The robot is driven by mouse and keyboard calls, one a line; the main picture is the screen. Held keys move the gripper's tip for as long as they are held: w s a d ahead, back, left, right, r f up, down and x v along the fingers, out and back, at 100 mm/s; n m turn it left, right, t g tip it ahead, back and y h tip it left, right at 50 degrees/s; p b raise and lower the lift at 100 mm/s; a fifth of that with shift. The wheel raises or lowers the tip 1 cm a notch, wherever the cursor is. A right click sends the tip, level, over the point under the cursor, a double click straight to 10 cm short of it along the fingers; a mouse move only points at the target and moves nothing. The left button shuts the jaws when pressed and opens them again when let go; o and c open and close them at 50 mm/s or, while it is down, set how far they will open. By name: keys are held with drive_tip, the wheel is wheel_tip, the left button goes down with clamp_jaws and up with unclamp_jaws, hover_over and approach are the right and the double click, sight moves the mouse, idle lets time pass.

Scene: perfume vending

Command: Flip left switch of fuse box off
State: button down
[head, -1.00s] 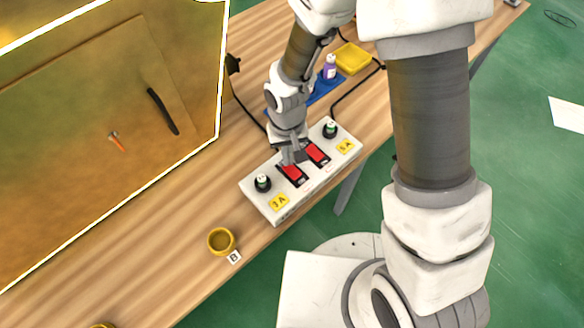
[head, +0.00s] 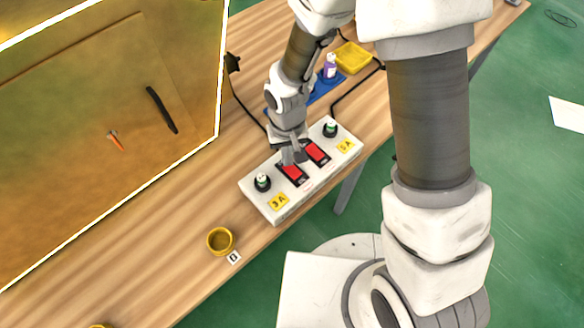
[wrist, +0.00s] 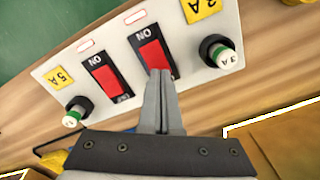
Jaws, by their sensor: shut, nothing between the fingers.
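The white fuse box (head: 272,205) lies on the wooden table in the head view, with two red rocker switches and a fuse knob at each end. The left switch (head: 292,173) is on the 3 A side; in the wrist view it is the right-hand red rocker (wrist: 152,55). The right switch (head: 317,152) is on the 5 A side and also shows in the wrist view (wrist: 106,79). My gripper (head: 291,160) is shut and empty. In the wrist view its fingertips (wrist: 160,73) overlap the lower part of the left switch; I cannot tell whether they touch it.
A large yellow cabinet (head: 110,110) stands left of the fuse box. A yellow cup (head: 220,241) with a small letter card is at the front. A purple bottle (head: 330,68) and a yellow tray (head: 352,57) are at the back. Dark cables run behind the box.

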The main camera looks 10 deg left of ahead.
drive_tip(key=shift+f+b, duration=0.55)
drive_tip(key=shift+f, duration=0.15)
drive_tip(key=shift+r, duration=0.1)
drive_tip(key=shift+r+p, duration=2.55)
drive_tip(key=shift+r, duration=0.95)
